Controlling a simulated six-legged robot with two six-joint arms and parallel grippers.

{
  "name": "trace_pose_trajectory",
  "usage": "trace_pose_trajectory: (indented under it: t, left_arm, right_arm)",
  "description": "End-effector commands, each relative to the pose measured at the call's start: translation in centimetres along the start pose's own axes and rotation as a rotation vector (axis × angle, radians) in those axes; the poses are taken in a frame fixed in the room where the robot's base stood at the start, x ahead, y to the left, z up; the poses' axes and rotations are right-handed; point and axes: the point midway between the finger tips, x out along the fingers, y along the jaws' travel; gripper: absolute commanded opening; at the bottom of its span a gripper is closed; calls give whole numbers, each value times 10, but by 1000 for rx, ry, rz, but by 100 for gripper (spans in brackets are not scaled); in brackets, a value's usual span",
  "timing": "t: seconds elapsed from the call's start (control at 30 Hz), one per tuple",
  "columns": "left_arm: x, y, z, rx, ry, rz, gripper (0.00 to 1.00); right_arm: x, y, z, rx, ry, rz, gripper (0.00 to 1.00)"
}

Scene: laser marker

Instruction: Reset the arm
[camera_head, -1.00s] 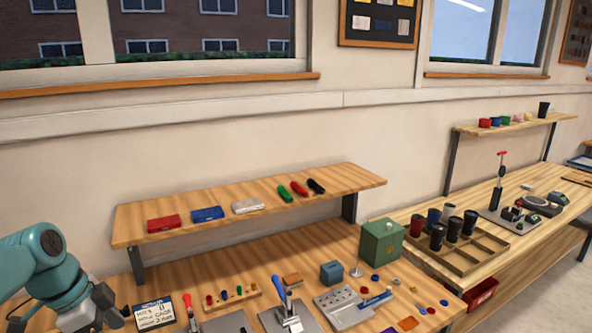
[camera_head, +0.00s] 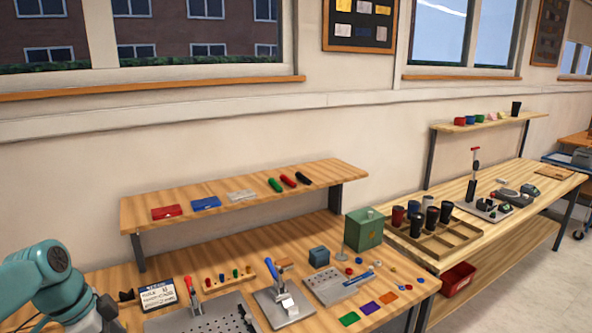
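My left arm (camera_head: 52,283), teal with dark joints, enters at the lower left corner, in front of the near workbench. It is bent, and its far end runs out of the bottom of the picture near a dark joint (camera_head: 106,308). The fingers of my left gripper do not show. My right arm and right gripper are out of the picture.
The near workbench (camera_head: 320,232) holds toggle-clamp fixtures (camera_head: 281,302), a perforated plate (camera_head: 200,318), a green box (camera_head: 363,229) and small coloured parts. A shelf (camera_head: 240,209) stands behind. A second bench (camera_head: 505,237) with a cup tray (camera_head: 455,245) is at right. Floor (camera_head: 545,290) is clear there.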

Motion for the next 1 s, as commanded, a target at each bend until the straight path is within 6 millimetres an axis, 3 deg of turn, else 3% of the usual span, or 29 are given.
trace_pose_trajectory:
  t: [0.27,0.47,0.6,0.7,0.83,1.0]
  left_arm:
    - [92,6,-11,-172,1,27,78]
    - [183,38,-15,-362,-6,58,78]
    - [264,93,-9,-569,-20,88,78]
    - [309,142,0,-729,-34,104,78]
    - [346,205,16,-920,-56,118,78]
    - [364,282,41,-1148,-90,129,78]
  right_arm:
    - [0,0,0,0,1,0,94]
    - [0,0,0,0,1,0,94]
    - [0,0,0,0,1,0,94]
    - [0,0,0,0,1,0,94]
    - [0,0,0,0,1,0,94]
    - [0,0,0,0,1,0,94]
